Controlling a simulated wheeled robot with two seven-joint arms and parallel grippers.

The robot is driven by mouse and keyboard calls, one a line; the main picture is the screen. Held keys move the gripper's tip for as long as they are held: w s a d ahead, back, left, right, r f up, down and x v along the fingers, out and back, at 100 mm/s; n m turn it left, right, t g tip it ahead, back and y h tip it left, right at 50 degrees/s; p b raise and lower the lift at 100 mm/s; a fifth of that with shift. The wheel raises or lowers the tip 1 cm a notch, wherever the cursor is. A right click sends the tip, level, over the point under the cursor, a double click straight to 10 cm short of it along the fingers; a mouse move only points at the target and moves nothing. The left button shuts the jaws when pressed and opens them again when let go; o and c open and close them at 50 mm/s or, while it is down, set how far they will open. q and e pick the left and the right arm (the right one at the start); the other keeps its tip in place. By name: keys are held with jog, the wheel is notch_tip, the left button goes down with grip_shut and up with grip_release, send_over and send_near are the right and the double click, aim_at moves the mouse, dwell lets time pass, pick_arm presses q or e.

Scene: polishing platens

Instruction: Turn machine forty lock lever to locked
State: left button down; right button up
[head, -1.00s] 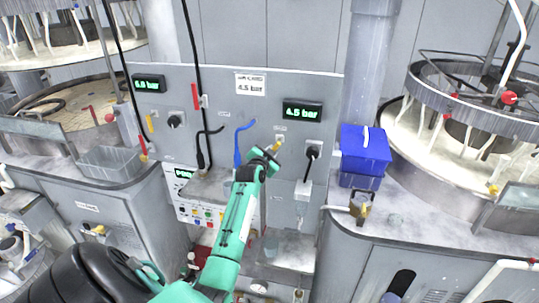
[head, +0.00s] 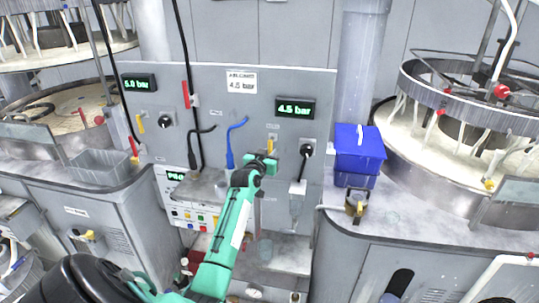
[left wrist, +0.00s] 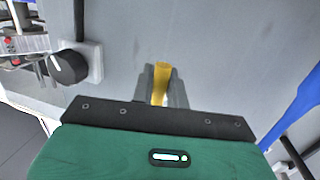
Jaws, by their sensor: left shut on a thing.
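The yellow lock lever (head: 271,146) sits on the grey wall panel, below the right 4.5 bar display and left of a black knob. It points roughly up in the head view. My left gripper (head: 268,157) is at this lever. In the left wrist view the yellow lever (left wrist: 161,82) stands between the two grey fingers of my left gripper (left wrist: 161,92), which are shut on it. The lever's base is partly hidden by the fingers. My right gripper is not in view.
The black knob (head: 306,150) is close beside the gripper. A blue handle (head: 233,143) and a black handle (head: 197,145) stick out to the left. Another yellow lever (head: 140,123) is at the far left. A blue bin (head: 359,145) stands on the right counter.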

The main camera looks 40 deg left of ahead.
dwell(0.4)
pick_arm(q)
jog(key=c, duration=1.5)
grip_release()
jog(key=shift+o, duration=0.2)
jog(key=shift+s+d, duration=0.1)
jog(key=shift+s, duration=0.15)
jog(key=b+v, duration=0.4)
jog(key=v, duration=0.9)
jog(key=shift+b, duration=0.4)
jog(key=shift+s, duration=0.1)
